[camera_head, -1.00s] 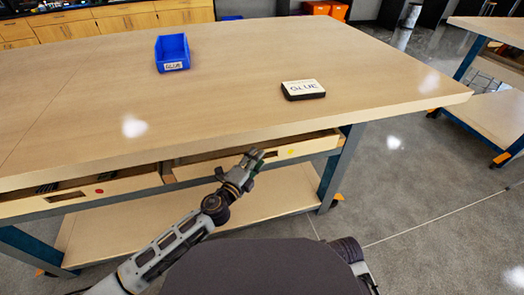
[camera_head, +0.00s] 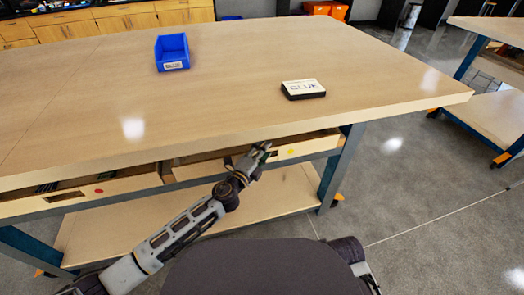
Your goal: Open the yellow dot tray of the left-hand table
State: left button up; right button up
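The yellow dot tray (camera_head: 312,147) is a wooden drawer under the right part of the table (camera_head: 220,110). Its yellow dot (camera_head: 290,152) shows on the front panel, and a dark gap shows above the panel, so it stands slightly out. My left gripper (camera_head: 264,150) is at the middle of this front, just left of the dot, and covers the area of the handle slot. I cannot tell whether its fingers are open or touch the tray. My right gripper is not in view.
A red dot tray (camera_head: 130,185) is beside it on the left, also slightly out. A blue GLUE bin (camera_head: 172,54) and a GLUE box (camera_head: 303,89) are on the tabletop. A lower shelf (camera_head: 285,207) and table leg (camera_head: 342,168) are below and right. Floor at right is clear.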

pick_arm(q)
grip_shut()
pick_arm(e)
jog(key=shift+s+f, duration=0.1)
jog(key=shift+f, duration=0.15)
pick_arm(q)
jog(key=shift+s+f, duration=0.1)
